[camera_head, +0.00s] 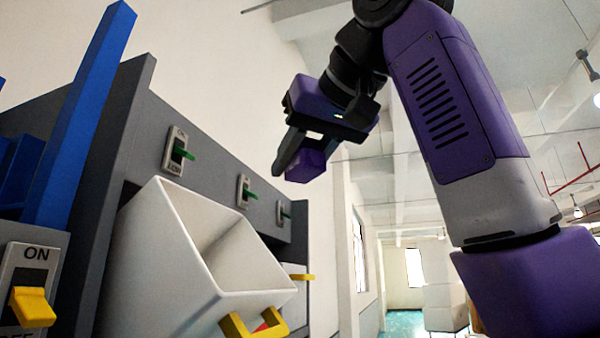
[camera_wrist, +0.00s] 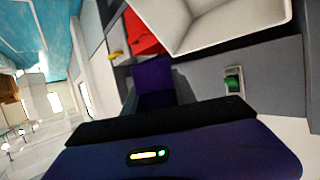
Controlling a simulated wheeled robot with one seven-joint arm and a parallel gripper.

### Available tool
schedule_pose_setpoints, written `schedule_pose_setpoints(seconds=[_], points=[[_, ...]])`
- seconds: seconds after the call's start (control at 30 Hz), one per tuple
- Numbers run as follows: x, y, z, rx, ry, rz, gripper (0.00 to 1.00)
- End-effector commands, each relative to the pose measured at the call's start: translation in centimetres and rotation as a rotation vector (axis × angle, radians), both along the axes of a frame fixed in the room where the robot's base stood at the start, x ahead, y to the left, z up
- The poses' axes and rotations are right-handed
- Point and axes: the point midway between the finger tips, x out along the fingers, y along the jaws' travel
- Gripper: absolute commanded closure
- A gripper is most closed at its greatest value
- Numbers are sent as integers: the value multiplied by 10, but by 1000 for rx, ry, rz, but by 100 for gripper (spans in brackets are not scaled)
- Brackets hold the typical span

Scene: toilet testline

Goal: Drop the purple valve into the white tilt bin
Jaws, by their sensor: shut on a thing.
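My gripper (camera_head: 305,157) is shut on the purple valve (camera_head: 305,166), a small purple block, and holds it up in the air. The valve also shows in the wrist view (camera_wrist: 153,84), in front of the gripper's dark body. The white tilt bin (camera_head: 180,262) is tilted out of the grey panel at the lower left, with its open top facing up and a yellow handle on its front. In the head view the gripper and valve are above and to the right of the bin. In the wrist view the bin (camera_wrist: 215,22) is at the top right, apart from the valve.
The grey panel (camera_head: 215,150) carries several switches with green levers. A blue upright (camera_head: 85,115) and a switch with a yellow lever (camera_head: 33,305) stand at the left. A red thing (camera_wrist: 143,35) lies beside the bin in the wrist view. Open room is at the right.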

Motion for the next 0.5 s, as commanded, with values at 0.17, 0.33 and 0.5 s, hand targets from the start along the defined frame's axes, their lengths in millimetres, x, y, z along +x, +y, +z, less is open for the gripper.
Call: schedule_pose_setpoints(seconds=[0.17, 0.33, 0.5], points=[[-4, -3, -17, 2, -3, -11, 100], [-2, 3, -21, 2, -1, -14, 100], [5, 21, -25, 2, -1, -14, 100]])
